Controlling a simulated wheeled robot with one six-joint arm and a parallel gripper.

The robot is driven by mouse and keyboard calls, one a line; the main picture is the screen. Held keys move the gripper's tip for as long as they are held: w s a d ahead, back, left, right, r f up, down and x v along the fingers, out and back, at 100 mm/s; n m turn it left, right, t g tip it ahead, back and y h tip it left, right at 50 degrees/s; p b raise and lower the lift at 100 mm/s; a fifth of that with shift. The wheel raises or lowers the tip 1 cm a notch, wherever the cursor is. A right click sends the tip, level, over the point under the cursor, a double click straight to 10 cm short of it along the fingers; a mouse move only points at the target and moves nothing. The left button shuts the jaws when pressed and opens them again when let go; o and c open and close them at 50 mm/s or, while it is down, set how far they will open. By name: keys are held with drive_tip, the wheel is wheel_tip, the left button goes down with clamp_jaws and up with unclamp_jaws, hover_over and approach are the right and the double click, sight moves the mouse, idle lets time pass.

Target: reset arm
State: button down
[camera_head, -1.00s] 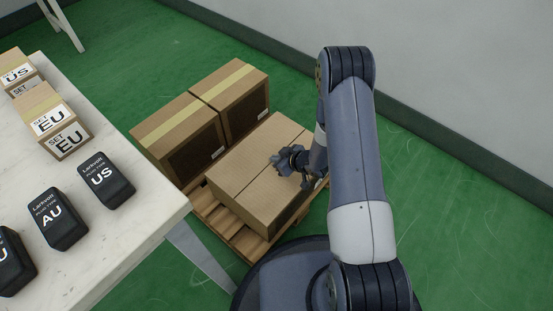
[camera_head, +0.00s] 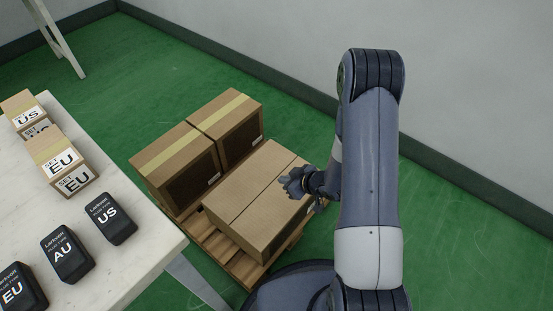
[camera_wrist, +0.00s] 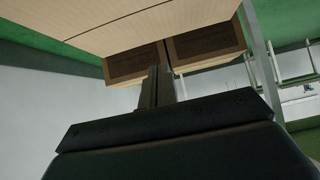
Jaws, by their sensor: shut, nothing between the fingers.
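My gripper (camera_head: 290,183) is at the end of my arm, over the right part of the front cardboard box (camera_head: 243,203). In the wrist view my gripper (camera_wrist: 158,72) shows its fingers together with nothing between them. The top of the front box (camera_wrist: 110,25) fills the upper part of that view. I cannot tell whether the fingers touch the box.
Two taped boxes (camera_head: 175,165) (camera_head: 228,125) stand behind the front box on a wooden pallet (camera_head: 232,262). A white table (camera_head: 130,235) at left holds small boxes marked EU (camera_head: 62,162) and US (camera_head: 25,112), and black plug blocks marked US (camera_head: 108,217), AU (camera_head: 67,253) and EU (camera_head: 20,287). A wall stands at right.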

idle(0.3)
drive_tip(key=b, duration=0.4)
hover_over(270, 192)
wheel_tip(270, 192, down, 8)
drive_tip(key=shift+a+f, duration=0.1)
wheel_tip(270, 192, down, 3)
drive_tip(key=shift+f+b, duration=0.1)
drive_tip(key=shift+b, duration=0.85)
drive_tip(key=shift+f+b, duration=0.3)
drive_tip(key=shift+f, duration=0.15)
